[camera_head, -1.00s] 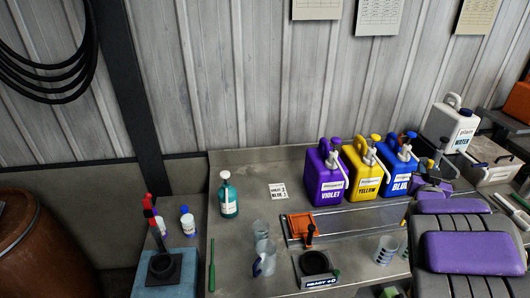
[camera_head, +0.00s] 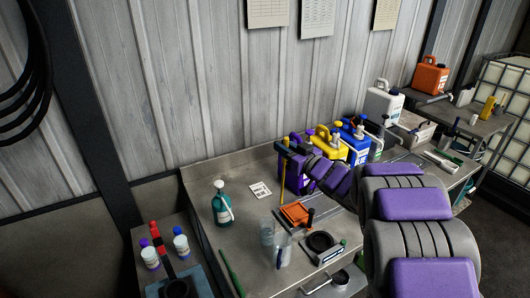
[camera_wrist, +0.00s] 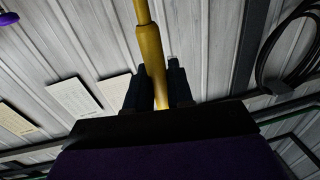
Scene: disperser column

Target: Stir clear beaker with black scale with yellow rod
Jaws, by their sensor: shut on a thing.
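In the wrist view the rod (camera_wrist: 150,55) runs between my two dark fingers (camera_wrist: 158,92). Two clear beakers stand on the bench below and left of the rod's lower end: a rear beaker (camera_head: 266,232), and a front beaker (camera_head: 283,254) with a dark blue strip. The rod is apart from both. I cannot make out a black scale on either one.
My arm covers the bench's right side.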

